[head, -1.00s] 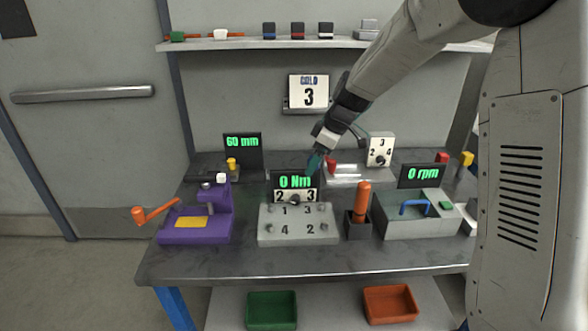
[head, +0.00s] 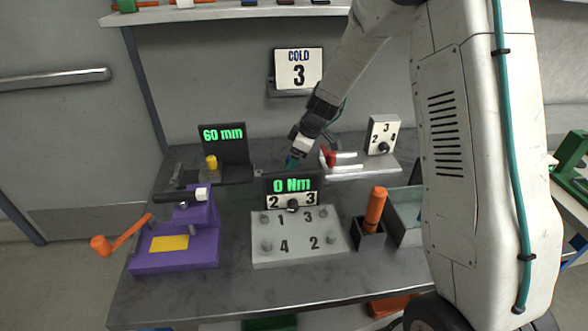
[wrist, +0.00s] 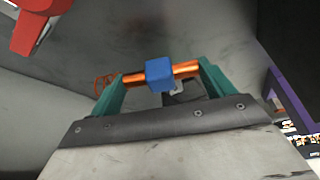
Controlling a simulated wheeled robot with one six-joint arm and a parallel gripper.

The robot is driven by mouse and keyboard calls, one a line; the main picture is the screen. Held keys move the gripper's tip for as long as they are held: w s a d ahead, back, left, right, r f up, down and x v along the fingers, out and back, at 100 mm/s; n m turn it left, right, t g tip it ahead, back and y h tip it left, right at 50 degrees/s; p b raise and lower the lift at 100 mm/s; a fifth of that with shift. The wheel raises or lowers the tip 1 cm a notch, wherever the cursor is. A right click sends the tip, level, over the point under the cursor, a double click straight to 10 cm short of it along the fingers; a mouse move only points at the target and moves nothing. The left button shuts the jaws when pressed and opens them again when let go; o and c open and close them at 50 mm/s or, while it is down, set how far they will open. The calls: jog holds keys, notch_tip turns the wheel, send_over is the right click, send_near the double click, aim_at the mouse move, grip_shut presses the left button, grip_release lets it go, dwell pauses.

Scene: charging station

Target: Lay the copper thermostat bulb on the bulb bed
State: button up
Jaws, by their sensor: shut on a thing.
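My gripper (head: 293,162) is behind the 0 Nm display in the head view, pointing down over the back of the bench. In the wrist view its teal fingers (wrist: 163,88) are shut on the copper thermostat bulb (wrist: 186,69), one at each end. The bulb lies crosswise and has a blue block (wrist: 160,74) at its middle. A thin copper loop shows beside the left finger. The bulb is too small to make out in the head view. I cannot tell for certain which fixture is the bulb bed. A pale plate (head: 362,170) with a red part and silver bars stands right of my gripper.
The 0 Nm display (head: 291,184) stands close in front of my gripper, behind a grey numbered block (head: 297,238). A dial panel (head: 383,135) is at the back right, a 60 mm display (head: 223,137) to the left. A COLD 3 sign (head: 299,68) hangs on the wall.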

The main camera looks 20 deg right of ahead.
jog(key=shift+f, duration=2.25)
jog(key=shift+f, duration=0.15)
jog(key=o, duration=1)
